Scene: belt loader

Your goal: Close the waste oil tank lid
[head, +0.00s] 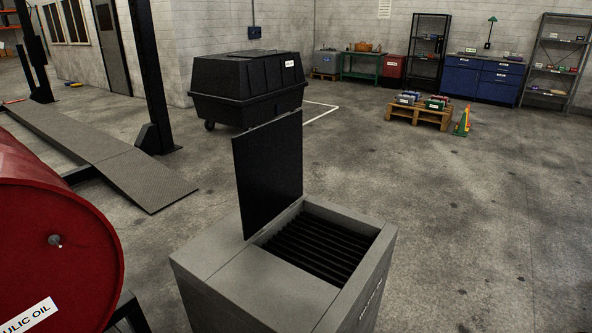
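The waste oil tank (215,269) is a grey box in the lower middle of the head view. Its lid (270,172) is a dark flat panel that stands upright, open, along the left side of the top opening. Dark slats (315,246) show inside the opening. The writing on the tank's right side is too slanted to read. Neither of my grippers is in view.
A red hydraulic oil drum (55,230) lies on its side close at the left. A ramp (120,160) and dark posts are behind it. A black wheeled bin (245,88) stands beyond the tank. The floor to the right is clear up to a pallet (420,114) and a cone (462,122).

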